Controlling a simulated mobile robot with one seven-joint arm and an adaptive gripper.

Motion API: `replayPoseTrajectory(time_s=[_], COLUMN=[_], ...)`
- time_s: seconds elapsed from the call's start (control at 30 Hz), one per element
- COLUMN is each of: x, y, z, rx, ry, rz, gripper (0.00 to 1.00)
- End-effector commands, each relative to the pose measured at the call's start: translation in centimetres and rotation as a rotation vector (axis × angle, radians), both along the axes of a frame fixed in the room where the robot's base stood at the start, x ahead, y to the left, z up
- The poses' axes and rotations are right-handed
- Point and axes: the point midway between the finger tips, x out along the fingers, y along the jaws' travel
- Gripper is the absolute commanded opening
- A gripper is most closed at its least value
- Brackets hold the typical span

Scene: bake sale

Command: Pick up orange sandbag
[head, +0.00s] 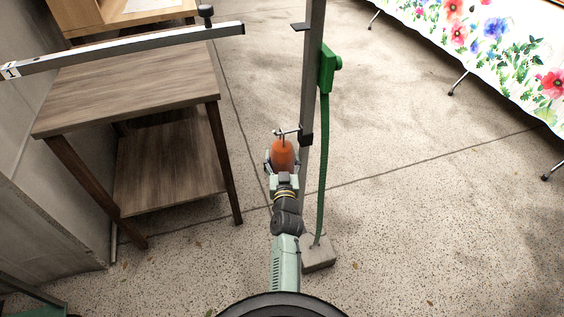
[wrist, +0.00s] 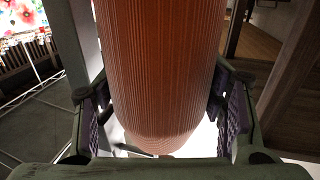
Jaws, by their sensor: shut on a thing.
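The orange sandbag (head: 283,154) is a rounded, orange-brown body held up in front of the grey upright post. In the wrist view the orange sandbag (wrist: 160,70) fills the middle, with fine vertical ribs and a rounded lower end. My gripper (head: 282,166) is shut on it, with one finger on each side. In the wrist view the pads of my gripper (wrist: 162,115) press against both sides of the bag. A thin hook or bar shows at the bag's top in the head view. I cannot tell whether the bag still hangs from it.
A wooden side table (head: 140,85) is at left, under a metal bar. A flowered cloth (head: 490,50) is at upper right. Open floor lies between.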

Motion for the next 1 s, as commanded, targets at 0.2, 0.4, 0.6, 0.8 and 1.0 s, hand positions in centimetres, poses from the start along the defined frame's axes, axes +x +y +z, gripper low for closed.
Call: replayPoseTrajectory(time_s=[0.2,0.4,0.6,0.8,1.0], x=[0.0,0.0,0.1,0.1,0.0], y=[0.0,0.0,0.0,0.0,0.4], z=[0.1,0.1,0.5,1.2,2.4], rx=[0.0,0.0,0.0,0.0,0.0], ry=[-0.001,-0.001,-0.009,-0.009,-0.006], rz=[0.0,0.0,-0.001,-0.001,-0.001], gripper=[0.15,0.02,0.02,0.02,0.02])
